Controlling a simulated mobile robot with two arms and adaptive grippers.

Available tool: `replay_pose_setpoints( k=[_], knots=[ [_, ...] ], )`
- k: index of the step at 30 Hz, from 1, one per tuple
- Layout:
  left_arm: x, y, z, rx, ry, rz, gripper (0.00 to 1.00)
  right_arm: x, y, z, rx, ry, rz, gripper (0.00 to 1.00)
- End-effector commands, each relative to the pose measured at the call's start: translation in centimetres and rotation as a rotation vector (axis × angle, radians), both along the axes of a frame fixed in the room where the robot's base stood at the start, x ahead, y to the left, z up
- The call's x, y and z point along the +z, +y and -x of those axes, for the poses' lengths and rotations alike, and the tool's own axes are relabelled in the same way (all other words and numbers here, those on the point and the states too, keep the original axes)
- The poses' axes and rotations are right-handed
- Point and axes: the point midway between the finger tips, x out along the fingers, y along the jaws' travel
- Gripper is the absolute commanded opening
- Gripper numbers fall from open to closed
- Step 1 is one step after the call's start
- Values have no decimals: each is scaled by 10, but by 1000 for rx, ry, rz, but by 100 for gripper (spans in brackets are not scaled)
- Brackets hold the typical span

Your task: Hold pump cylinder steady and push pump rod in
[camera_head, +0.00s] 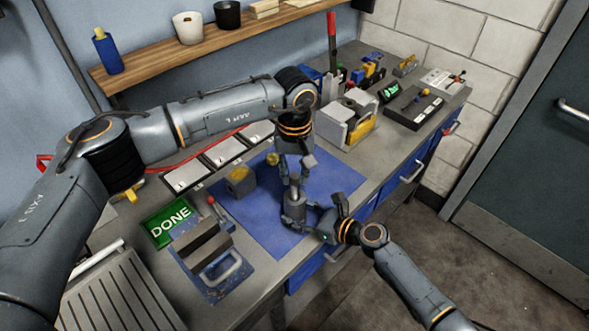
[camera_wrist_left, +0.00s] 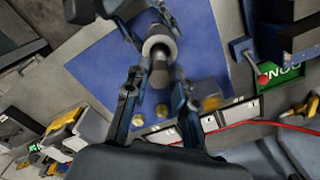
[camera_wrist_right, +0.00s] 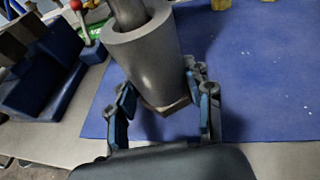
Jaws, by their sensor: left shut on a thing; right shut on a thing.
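My right gripper (camera_wrist_right: 160,92) is shut on the cylinder's (camera_wrist_right: 150,62) lower part, from the side. The grey pump rod (camera_wrist_right: 129,12) stands in the cylinder's open top in the right wrist view. My left gripper (camera_head: 294,180) points down from above and is shut on the rod; the rod (camera_wrist_left: 161,73) shows between its fingers in the left wrist view. The fingers partly hide the rod. How deep the rod sits, I cannot tell.
A green DONE sign (camera_head: 171,221) and a dark block fixture (camera_head: 203,250) lie left. A grey and yellow vise-like device (camera_head: 347,122) stands behind. The front mat is clear.

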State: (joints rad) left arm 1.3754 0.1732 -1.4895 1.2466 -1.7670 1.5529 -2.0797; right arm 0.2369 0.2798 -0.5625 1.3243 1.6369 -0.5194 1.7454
Motion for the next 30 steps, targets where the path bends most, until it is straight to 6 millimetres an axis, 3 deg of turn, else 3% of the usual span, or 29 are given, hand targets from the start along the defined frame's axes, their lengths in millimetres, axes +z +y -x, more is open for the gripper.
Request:
replay_pose_setpoints(
  k=[30],
  knots=[
    [-10, 0, 0, 0, -2, 1, 0, 1, -1, -1, -3, -2, 1, 33]
  ],
)
